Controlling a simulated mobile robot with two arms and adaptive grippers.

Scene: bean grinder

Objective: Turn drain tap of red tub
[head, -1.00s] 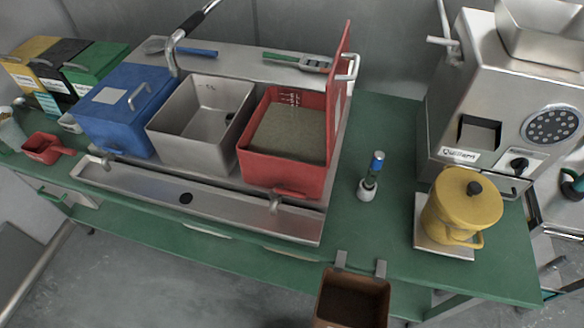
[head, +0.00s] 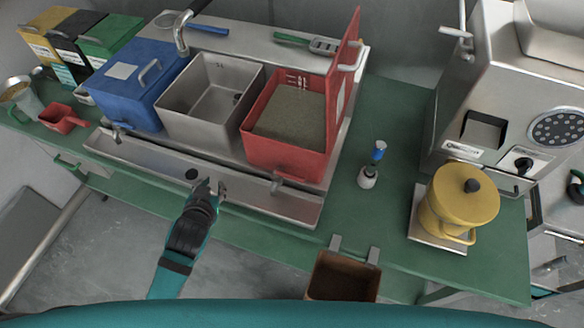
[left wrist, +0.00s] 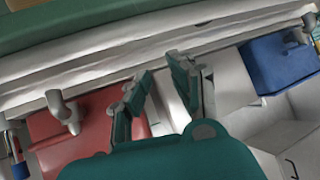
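The red tub (head: 284,155) stands with its red lid (head: 346,80) raised and is filled with greyish-brown grains. Its metal drain tap (head: 277,182) sticks out low on the front, above the steel trough (head: 290,206). In the left wrist view the tap (left wrist: 63,111) is at the left, in front of the red tub (left wrist: 95,115). My left gripper (head: 211,187) is over the trough, left of the tap and apart from it. It also shows in the left wrist view (left wrist: 165,75), with fingers spread and nothing between them. My right gripper is not in view.
A grey sink (head: 211,95) and a blue lidded tub (head: 132,95) stand left of the red tub. A bottle-like brush (head: 369,177), a yellow pot (head: 458,205) and a steel grinder (head: 480,120) are to the right. A brown bin (head: 342,276) hangs at the table's front edge.

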